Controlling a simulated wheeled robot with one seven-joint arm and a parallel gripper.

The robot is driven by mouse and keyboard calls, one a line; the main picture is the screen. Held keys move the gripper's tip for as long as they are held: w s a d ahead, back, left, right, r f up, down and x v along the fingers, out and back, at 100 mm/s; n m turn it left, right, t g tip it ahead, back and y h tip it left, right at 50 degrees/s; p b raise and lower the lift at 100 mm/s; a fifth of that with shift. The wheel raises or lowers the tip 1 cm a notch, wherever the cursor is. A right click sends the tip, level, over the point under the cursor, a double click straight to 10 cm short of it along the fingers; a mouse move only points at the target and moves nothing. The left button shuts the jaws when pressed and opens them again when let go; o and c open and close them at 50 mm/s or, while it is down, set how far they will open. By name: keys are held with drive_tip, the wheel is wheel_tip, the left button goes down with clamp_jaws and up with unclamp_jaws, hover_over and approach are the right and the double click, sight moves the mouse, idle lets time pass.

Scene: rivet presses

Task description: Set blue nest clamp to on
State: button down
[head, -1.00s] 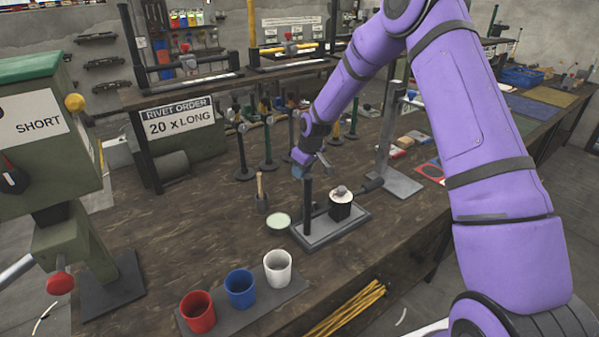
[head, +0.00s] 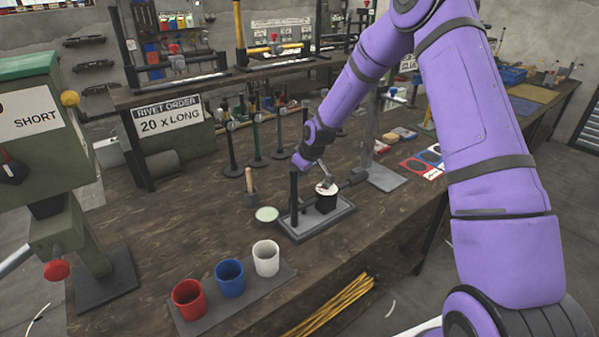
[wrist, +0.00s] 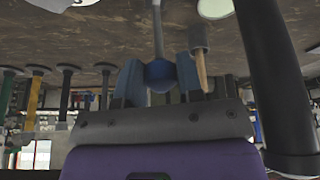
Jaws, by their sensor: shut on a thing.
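The nest fixture has a grey base plate (head: 335,219), a dark upright post (head: 294,197) and a black block (head: 326,204) with a white round top. A grey clamp piece (head: 326,179) shows over that top; whether it touches is unclear. In the wrist view a blue ball knob (wrist: 160,79) on a grey rod (wrist: 157,28) sits between the blue fingers of my gripper (wrist: 160,70), which is shut on it. In the head view my gripper (head: 303,164) is beside the post top, and the knob is hidden there.
Red (head: 189,301), blue (head: 230,280) and white (head: 266,259) cups stand in front. A pale green dish (head: 267,214) and a wooden-handled tool (head: 250,187) are left of the fixture. The dark post (wrist: 283,90) is close beside my gripper in the wrist view.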

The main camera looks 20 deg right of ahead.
drive_tip(key=shift+s+f, duration=0.35)
drive_tip(key=shift+s, duration=0.05)
drive_tip(key=c, duration=0.8)
unclamp_jaws()
drive_tip(key=shift+r, duration=0.1)
drive_tip(key=shift+w+r, duration=0.1)
drive_tip(key=shift+r, duration=0.25)
drive_tip(key=shift+v, duration=5.15)
